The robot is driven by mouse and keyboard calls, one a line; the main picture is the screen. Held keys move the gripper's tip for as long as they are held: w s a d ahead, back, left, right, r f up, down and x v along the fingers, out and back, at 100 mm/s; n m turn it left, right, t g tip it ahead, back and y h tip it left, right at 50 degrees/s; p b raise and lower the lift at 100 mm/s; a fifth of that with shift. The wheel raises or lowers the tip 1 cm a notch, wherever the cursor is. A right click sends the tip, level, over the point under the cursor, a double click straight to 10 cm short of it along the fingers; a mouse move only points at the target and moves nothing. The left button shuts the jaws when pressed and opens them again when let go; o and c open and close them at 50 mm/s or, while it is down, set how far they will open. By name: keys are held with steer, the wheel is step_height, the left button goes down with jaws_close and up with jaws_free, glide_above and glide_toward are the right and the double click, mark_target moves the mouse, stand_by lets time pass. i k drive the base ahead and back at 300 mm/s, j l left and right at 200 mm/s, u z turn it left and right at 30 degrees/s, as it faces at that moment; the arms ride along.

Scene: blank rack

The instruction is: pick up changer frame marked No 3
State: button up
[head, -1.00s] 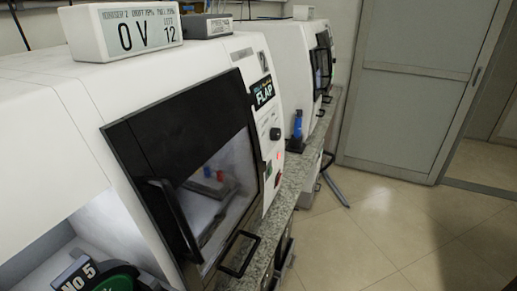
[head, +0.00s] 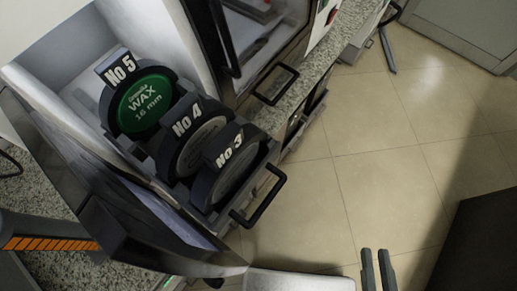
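The changer frame marked No 3 (head: 231,168) is a dark round-topped frame with a grey disc and a white "No 3" label. It stands tilted in the picture, frontmost in a rack (head: 150,172) inside a white machine. The frame marked No 4 (head: 194,140), with a grey disc, stands right behind it. The frame marked No 5 (head: 140,100), with a green "WAX 16 mm" disc, is at the back. My gripper (head: 376,251) shows at the bottom edge as two dark parallel fingers with a narrow empty gap. It is apart from the frames, to their lower right.
A black handle (head: 259,198) sticks out just in front of the No 3 frame. A second black handle (head: 277,86) is on the neighbouring machine. A dark open door panel (head: 130,205) lies left of the rack. Tiled floor (head: 390,165) is clear at right.

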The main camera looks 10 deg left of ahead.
mark_target(235, 153)
steer(key=i+l, duration=0.5)
steer(key=i, duration=0.2)
steer(key=i+l, duration=0.55)
steer(key=i+l+u, duration=0.1)
steer(key=u, duration=0.4)
steer(key=i+l+u, duration=0.25)
steer(key=u, duration=0.2)
steer(key=i+l+u, duration=0.1)
steer(key=l+u, duration=0.15)
steer(key=u, duration=1.75)
